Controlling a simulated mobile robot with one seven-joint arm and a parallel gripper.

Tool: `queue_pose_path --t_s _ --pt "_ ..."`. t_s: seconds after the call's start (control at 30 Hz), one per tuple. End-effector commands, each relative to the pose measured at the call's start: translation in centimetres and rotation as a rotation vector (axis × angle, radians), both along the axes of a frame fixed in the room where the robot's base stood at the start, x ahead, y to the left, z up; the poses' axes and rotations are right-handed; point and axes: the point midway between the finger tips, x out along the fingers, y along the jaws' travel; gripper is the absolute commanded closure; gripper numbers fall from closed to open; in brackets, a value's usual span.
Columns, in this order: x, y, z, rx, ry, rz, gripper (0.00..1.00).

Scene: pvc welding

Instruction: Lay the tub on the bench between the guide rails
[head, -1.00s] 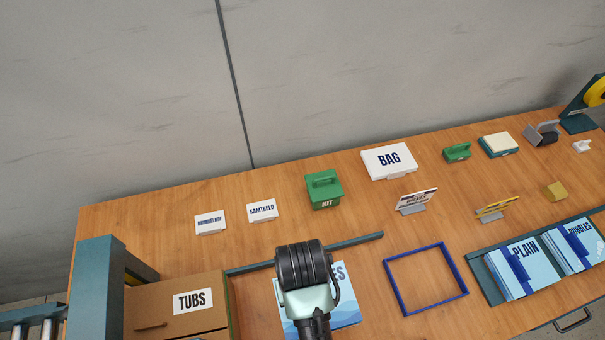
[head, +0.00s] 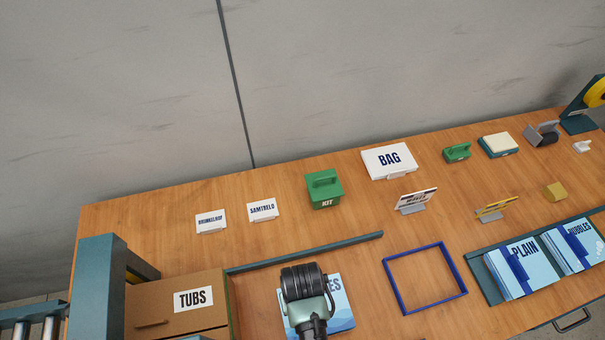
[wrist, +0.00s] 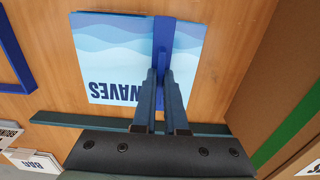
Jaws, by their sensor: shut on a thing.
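The tub is a flat light-blue block marked WAVES with a dark-blue strip across it; it shows in the wrist view (wrist: 120,55) and, partly behind my arm, in the head view (head: 340,308). My gripper (wrist: 165,75) is shut on the raised part of that strip. In the head view my wrist covers the fingers and much of the tub. A teal guide rail lies on the bench beyond the tub in the head view (head: 300,253) and shows in the wrist view (wrist: 60,118). I cannot make out a second rail. Whether the tub touches the bench is unclear.
A brown TUBS box (head: 180,300) stands left of the tub. An empty blue frame (head: 389,286) lies to its right, with a teal tray (head: 480,270) of PLAIN and BUBBLES packs farther right. Signs and a green KIT box (head: 324,190) stand behind the rail.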

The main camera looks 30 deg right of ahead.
Motion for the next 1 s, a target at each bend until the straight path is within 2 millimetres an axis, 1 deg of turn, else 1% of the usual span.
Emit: queue_pose_path --t_s 0.07,0.1,0.23,0.27,0.53,0.67,0.77,1.0 --pt "0.1 0.0 -0.2 -0.001 -0.002 0.000 1.00" --pt "0.0 0.0 -0.3 0.000 0.000 0.000 0.87" --pt "0.0 0.0 -0.2 0.000 0.000 0.000 0.63" --pt "0.0 0.0 -0.2 0.000 0.000 0.000 0.60" --pt "0.0 0.0 -0.2 0.000 0.000 0.000 0.60" --pt "0.1 0.0 0.6 -0.001 -0.002 0.000 0.60" --pt "0.1 0.0 2.2 -0.001 -0.004 0.000 0.60" --pt "0.2 0.0 7.4 -0.001 -0.005 0.001 0.60"
